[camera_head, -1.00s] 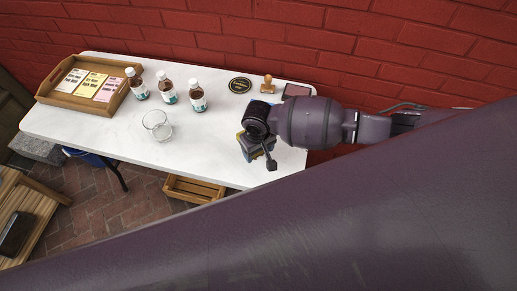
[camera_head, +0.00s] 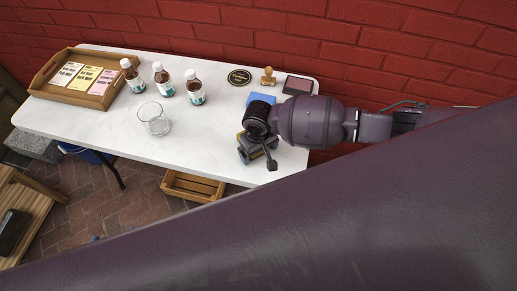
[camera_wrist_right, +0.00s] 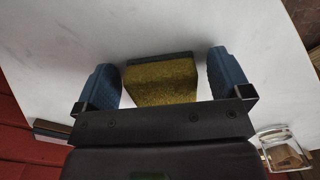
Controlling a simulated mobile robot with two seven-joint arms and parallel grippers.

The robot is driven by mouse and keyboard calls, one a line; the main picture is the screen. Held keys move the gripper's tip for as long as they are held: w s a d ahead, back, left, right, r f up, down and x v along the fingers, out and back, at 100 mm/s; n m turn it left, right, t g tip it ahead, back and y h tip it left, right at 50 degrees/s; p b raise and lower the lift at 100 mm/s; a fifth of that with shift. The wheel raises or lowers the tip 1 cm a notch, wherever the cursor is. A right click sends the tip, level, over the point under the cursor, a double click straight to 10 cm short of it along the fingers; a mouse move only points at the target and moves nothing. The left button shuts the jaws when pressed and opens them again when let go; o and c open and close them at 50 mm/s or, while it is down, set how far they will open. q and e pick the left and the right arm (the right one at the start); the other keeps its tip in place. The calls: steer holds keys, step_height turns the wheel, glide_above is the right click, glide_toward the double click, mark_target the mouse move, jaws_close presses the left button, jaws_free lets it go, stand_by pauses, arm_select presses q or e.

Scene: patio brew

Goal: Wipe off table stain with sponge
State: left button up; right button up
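The sponge (camera_wrist_right: 162,80), yellow with a dark green layer, lies on the white table (camera_head: 95,120) and shows in the right wrist view. My right gripper (camera_wrist_right: 164,80) is open, with one blue finger on each side of the sponge. A gap shows by the right finger; I cannot tell whether the left finger touches it. In the head view my right gripper (camera_head: 258,150) is low over the table's right end and mostly hides the sponge. No stain can be made out. My left gripper is out of view.
A glass (camera_head: 153,119), three bottles (camera_head: 162,82) and a wooden tray (camera_head: 98,101) with cards stand to the left. A round black coaster (camera_head: 239,77), a stamp (camera_head: 268,76), an ink pad (camera_head: 298,85) and a flat blue item (camera_head: 262,98) are behind the gripper.

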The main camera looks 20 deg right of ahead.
stand_by(0.4)
steer(key=shift+r+p, duration=0.45)
steer(key=shift+p, duration=0.3)
steer(key=shift+c, duration=0.4)
steer(key=c, duration=0.8)
steer(key=shift+o, duration=0.2)
step_height(320, 180, up, 3)
steer(key=p, duration=0.3)
steer(key=shift+f, duration=0.2)
steer(key=shift+r+p, duration=0.65)
steer(key=shift+r, duration=0.55)
